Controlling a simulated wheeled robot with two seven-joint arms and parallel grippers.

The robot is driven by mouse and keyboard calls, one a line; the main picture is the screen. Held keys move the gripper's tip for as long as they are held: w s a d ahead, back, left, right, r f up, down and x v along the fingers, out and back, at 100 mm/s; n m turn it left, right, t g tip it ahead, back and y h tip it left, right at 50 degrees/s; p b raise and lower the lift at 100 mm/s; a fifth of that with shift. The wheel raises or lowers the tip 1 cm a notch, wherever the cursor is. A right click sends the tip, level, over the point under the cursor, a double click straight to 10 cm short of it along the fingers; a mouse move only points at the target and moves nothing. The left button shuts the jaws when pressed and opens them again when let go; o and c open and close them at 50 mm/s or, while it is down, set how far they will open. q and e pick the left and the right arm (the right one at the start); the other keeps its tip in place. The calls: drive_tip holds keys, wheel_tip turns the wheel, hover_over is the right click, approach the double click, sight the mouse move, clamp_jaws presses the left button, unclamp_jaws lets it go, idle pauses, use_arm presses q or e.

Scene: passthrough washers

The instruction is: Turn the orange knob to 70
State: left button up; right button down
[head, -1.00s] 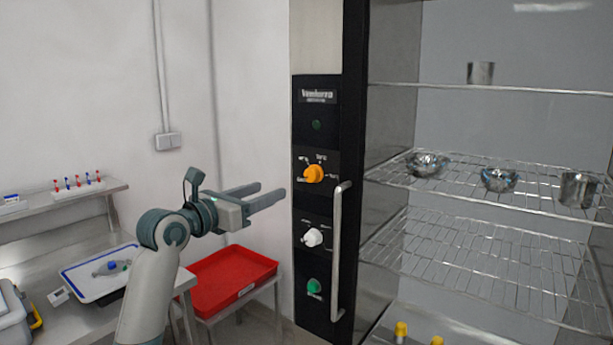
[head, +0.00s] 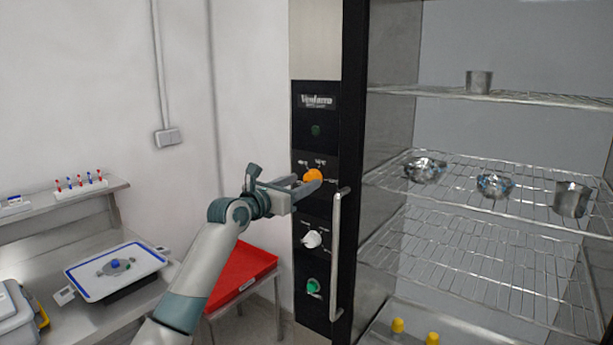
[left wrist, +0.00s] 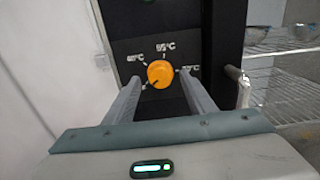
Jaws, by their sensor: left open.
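The orange knob (head: 313,176) is on the black control panel (head: 316,145) of the tall cabinet. In the left wrist view the orange knob (left wrist: 160,74) shows between the two fingers, with temperature marks printed around it. Its dark pointer mark is toward the lower left. My left gripper (head: 306,184) is open, its fingers reaching to the panel at the knob. In the left wrist view the left gripper (left wrist: 158,95) has one finger on each side of the knob, with gaps visible. I cannot tell whether either finger touches it. My right gripper is not in view.
A white knob (head: 312,239) and a green knob (head: 313,286) sit below on the panel. A vertical metal handle (head: 337,255) stands close to the right. Wire shelves (head: 480,185) hold metal bowls. A red tray (head: 240,285) is below my arm.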

sight(309, 179)
use_arm(q)
drive_tip(key=shift+p+x, duration=0.3)
drive_tip(key=shift+x, duration=1.25)
drive_tip(key=shift+s+r, duration=0.1)
drive_tip(key=c, duration=1)
